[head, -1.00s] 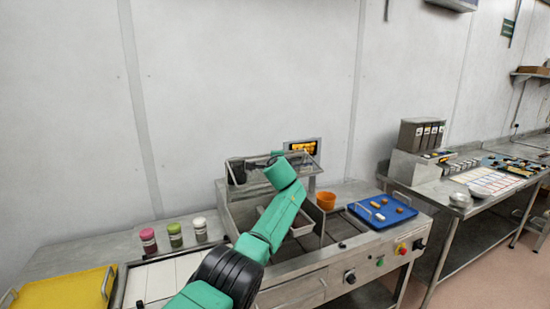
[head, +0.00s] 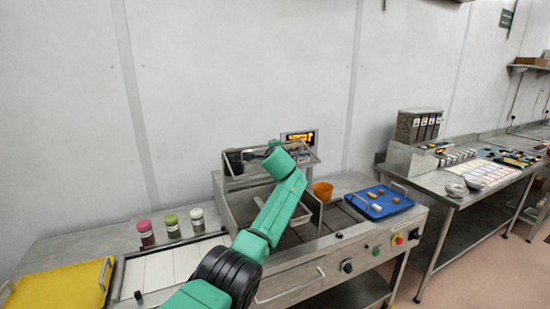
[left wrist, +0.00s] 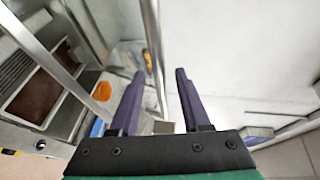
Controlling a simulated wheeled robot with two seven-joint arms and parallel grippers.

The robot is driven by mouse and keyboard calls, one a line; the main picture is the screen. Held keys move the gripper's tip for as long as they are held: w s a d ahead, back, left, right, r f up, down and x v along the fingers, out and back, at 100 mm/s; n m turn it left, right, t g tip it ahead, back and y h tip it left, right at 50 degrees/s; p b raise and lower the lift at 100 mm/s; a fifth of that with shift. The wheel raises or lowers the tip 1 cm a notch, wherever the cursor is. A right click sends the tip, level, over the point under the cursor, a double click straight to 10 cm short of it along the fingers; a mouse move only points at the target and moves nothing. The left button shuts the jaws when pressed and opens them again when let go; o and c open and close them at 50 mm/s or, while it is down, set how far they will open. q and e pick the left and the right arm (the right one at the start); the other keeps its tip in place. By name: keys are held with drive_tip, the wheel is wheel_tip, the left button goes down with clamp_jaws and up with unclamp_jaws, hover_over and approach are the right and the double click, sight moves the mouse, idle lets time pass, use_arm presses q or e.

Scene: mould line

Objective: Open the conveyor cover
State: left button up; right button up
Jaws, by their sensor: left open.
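The conveyor cover (head: 309,158) is a clear panel in a thin metal frame. It stands tilted up above the steel well of the machine at the centre of the head view. My left arm reaches across the well, and my left gripper (head: 252,155) is at the cover, partly hidden behind my own wrist. In the left wrist view my left gripper (left wrist: 159,74) is open, with two dark fingers apart. A metal bar (left wrist: 153,45) passes between the fingers in the picture; whether they touch it I cannot tell. My right gripper is not in view.
Several jars (head: 172,225) and a yellow tray (head: 60,288) are at the left.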

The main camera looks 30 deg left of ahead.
use_arm(q)
drive_tip(key=b+v, duration=0.5)
drive_tip(key=v, duration=0.8)
drive_tip(key=shift+s+b, duration=0.25)
drive_tip(key=shift+b, duration=0.15)
